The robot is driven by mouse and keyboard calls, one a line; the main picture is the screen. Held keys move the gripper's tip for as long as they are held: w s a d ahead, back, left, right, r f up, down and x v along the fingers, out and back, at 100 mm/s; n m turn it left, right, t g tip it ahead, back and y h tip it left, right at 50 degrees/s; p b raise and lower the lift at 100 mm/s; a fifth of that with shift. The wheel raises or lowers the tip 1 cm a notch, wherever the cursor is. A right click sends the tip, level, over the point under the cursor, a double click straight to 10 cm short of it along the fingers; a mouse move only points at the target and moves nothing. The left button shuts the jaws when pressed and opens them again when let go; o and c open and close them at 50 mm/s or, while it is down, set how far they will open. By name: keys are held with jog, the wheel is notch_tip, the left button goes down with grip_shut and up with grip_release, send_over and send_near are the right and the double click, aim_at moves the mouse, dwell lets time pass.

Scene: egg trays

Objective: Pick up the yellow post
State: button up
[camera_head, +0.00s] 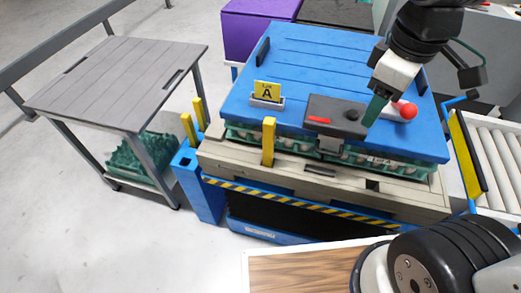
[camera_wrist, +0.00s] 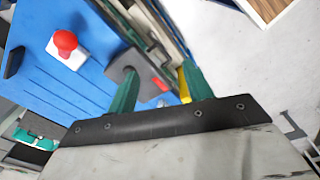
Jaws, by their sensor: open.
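A yellow post (camera_head: 268,142) stands upright at the front edge of the blue-topped egg tray stack (camera_head: 325,50). Two more yellow posts (camera_head: 188,130) stand in a blue holder (camera_head: 203,187) at the stack's left corner. My gripper (camera_head: 375,108) is above the right part of the stack, to the right of the single post and apart from it. In the wrist view my gripper (camera_wrist: 160,88) has its two green fingers spread with nothing held. A yellow post (camera_wrist: 184,86) shows there, partly hidden by the right finger; which post it is I cannot tell.
A dark box with a red mark (camera_head: 336,117) sits on the blue top beside my gripper, near a red knob (camera_head: 405,109). A yellow sign marked A (camera_head: 267,93) stands left. A grey table (camera_head: 120,80) and a roller conveyor (camera_head: 495,150) flank the stack.

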jog(key=w+a+f+n, duration=0.5)
jog(key=w+a+n, duration=0.3)
jog(key=n, duration=0.4)
jog(key=n+g, duration=0.1)
jog(key=n, duration=0.9)
send_over(269, 133)
jog(key=f, duration=0.7)
jog(key=shift+w+d, duration=0.15)
jog(key=shift+w, duration=0.15)
jog(key=shift+f+n, duration=0.4)
jog(key=f, duration=0.5)
jog(key=w+f, duration=0.1)
jog(key=f, duration=0.1)
jog(key=shift+f, duration=0.25)
jog(key=shift+s, duration=0.1)
grip_shut()
